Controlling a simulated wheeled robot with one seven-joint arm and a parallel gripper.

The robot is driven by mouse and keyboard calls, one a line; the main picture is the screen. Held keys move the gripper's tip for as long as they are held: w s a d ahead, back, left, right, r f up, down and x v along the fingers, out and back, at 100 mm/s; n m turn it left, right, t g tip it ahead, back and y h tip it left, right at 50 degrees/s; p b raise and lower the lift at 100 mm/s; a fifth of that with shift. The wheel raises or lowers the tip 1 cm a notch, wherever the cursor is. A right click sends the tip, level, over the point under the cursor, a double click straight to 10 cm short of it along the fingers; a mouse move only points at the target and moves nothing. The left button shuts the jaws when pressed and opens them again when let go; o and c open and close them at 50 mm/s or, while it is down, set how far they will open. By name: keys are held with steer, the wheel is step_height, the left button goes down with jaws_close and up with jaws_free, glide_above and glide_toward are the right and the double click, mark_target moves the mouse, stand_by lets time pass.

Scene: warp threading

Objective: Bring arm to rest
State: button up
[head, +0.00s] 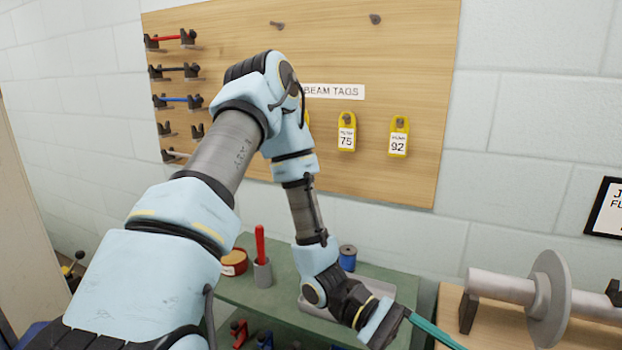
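My arm, pale blue and grey, reaches from the lower left up across the view and bends down to the right. My gripper (392,326) is at the bottom, in front of the grey tray (378,288) on the green bench. A slim teal bar (436,331) runs from the gripper's end down to the right and leaves the picture. The fingers show only as a dark edge side-on, so I cannot tell whether they grip the bar.
The green bench (285,300) bears a red-handled tool in a grey cup (263,274), a round tin (234,262) and a blue spool (347,258). A wooden board (400,40) with yellow tags hangs behind. A flanged metal beam (505,287) stands at right.

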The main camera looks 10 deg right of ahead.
steer(key=w+a+r+t+y, duration=0.2)
steer(key=w+a+t, duration=0.3)
steer(key=a, duration=0.5)
steer(key=w+a+r+m+t+y, duration=0.1)
steer(key=w+a+t+y, duration=0.3)
steer(key=w+a, duration=0.6)
steer(key=w+a+r+t+y, duration=0.2)
steer(key=w+a+t, duration=0.4)
steer(key=a, duration=0.6)
steer(key=shift+w+r+m+y+b, duration=0.4)
steer(key=shift+w+y, duration=0.3)
steer(key=shift+w, duration=0.2)
